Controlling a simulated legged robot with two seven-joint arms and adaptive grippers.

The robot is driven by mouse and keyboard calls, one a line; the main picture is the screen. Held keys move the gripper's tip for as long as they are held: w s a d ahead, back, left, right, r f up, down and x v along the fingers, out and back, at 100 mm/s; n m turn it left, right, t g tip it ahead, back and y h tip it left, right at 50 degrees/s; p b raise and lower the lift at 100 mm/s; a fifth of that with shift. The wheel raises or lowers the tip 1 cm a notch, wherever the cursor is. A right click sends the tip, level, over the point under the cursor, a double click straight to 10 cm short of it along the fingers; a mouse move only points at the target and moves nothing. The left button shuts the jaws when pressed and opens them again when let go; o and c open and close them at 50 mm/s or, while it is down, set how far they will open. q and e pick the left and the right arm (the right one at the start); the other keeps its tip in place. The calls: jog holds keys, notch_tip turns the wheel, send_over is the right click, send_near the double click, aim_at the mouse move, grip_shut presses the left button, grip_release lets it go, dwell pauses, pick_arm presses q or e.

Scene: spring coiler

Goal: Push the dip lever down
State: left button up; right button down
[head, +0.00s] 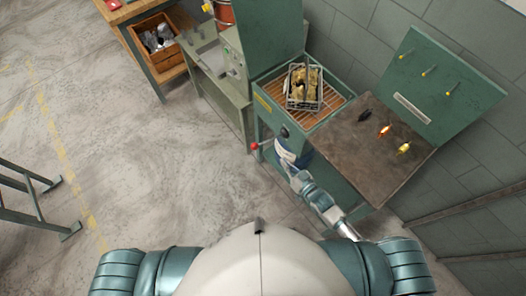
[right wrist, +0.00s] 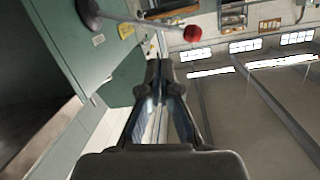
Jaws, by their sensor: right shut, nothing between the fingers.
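The dip lever is a thin rod with a red ball knob (head: 255,146), on a dark round hub (head: 285,131) on the front of the green dip station. It sticks out to the left, nearly level. In the right wrist view the red knob (right wrist: 192,33) and rod show beyond my fingertips. My right gripper (head: 283,160) is in front of the station, below and to the right of the knob. Its fingers (right wrist: 160,68) are shut and empty, apart from the lever. My left gripper is out of view.
A wire basket of brownish-yellow pieces (head: 291,101) sits on the station's slatted top. A dark worktop (head: 345,155) with small tools is to the right. A grey-green machine (head: 219,74) and a bench with a wooden crate (head: 142,26) stand left. Floor in front is clear.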

notch_tip(320, 180, up, 7)
jog(key=s+a+y, duration=0.1)
jog(key=a, duration=0.1)
jog(key=shift+s+a+f+y, duration=0.2)
jog(key=shift+s+a+y, duration=0.1)
jog(key=shift+a, duration=0.1)
jog(key=shift+w+d, duration=0.1)
jog(key=w+a+f, duration=0.4)
jog(key=w+a, duration=0.3)
jog(key=w, duration=0.1)
jog(key=shift+f, duration=0.25)
jog(key=shift+n, duration=0.3)
